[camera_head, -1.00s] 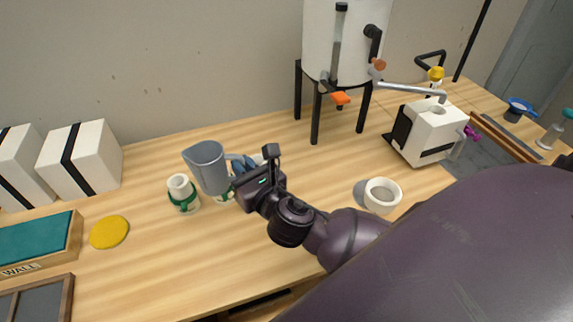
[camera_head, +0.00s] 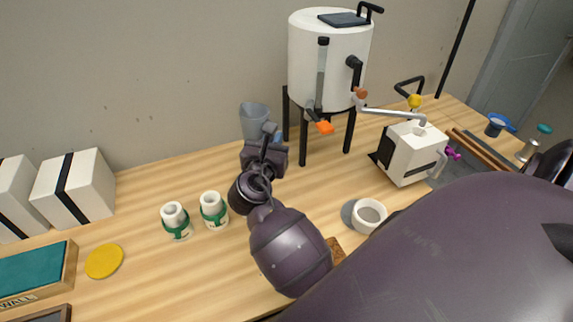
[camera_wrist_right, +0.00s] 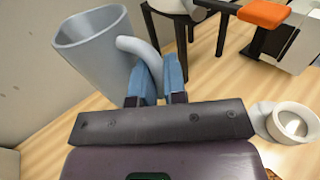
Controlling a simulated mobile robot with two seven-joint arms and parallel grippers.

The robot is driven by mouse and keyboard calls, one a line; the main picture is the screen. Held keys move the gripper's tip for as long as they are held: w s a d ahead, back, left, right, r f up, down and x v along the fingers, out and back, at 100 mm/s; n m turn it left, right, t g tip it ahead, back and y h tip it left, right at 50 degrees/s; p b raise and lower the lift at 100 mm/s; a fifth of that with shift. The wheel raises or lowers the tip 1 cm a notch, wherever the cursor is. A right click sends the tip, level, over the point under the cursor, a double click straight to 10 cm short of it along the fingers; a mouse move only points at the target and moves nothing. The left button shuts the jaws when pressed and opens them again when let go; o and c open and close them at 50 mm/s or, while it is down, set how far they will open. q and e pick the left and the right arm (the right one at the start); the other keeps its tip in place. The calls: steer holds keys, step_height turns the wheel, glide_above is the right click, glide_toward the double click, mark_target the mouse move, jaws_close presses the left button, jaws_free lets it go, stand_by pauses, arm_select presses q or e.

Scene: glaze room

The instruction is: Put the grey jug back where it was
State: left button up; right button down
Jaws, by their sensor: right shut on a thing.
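The grey jug (camera_head: 253,120) is near the back wall, left of the white tank's stand, in the head view. In the right wrist view the jug (camera_wrist_right: 95,55) fills the upper left, its open mouth facing up and tilted in the picture, its handle towards the gripper. My right gripper (camera_head: 270,138) is shut on the jug's handle; its blue fingertips (camera_wrist_right: 158,82) close on the handle in the wrist view. The jug's base is hidden behind the gripper in the head view, so I cannot tell whether it touches the table. My left gripper is not in view.
Two white pots with green bands (camera_head: 175,220) (camera_head: 213,209) stand left of my arm. The white tank (camera_head: 325,55) on black legs stands close right of the jug. A white bowl (camera_head: 368,215) and a white machine (camera_head: 411,152) are to the right. A yellow disc (camera_head: 104,261) lies front left.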

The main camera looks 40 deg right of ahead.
steer(key=s+d+f+m+g+h, duration=0.2)
steer(key=s+d+m+g+h, duration=0.1)
steer(key=s+d+m+g, duration=0.15)
steer(key=shift+n+g, duration=0.25)
steer(key=shift+g, duration=0.3)
steer(key=shift+w+a+f+b, duration=0.15)
steer(key=shift+f+b, duration=0.35)
steer(key=shift+f, duration=2.8)
steer(key=shift+s+a+f+b, duration=0.15)
steer(key=shift+f+b, duration=0.3)
steer(key=shift+f, duration=2.8)
steer(key=shift+w+a+f+b, duration=0.15)
steer(key=shift+f+b, duration=0.35)
steer(key=shift+f, duration=2.8)
steer(key=shift+f, duration=0.1)
steer(key=c, duration=1.2)
jaws_free()
steer(key=shift+o, duration=0.2)
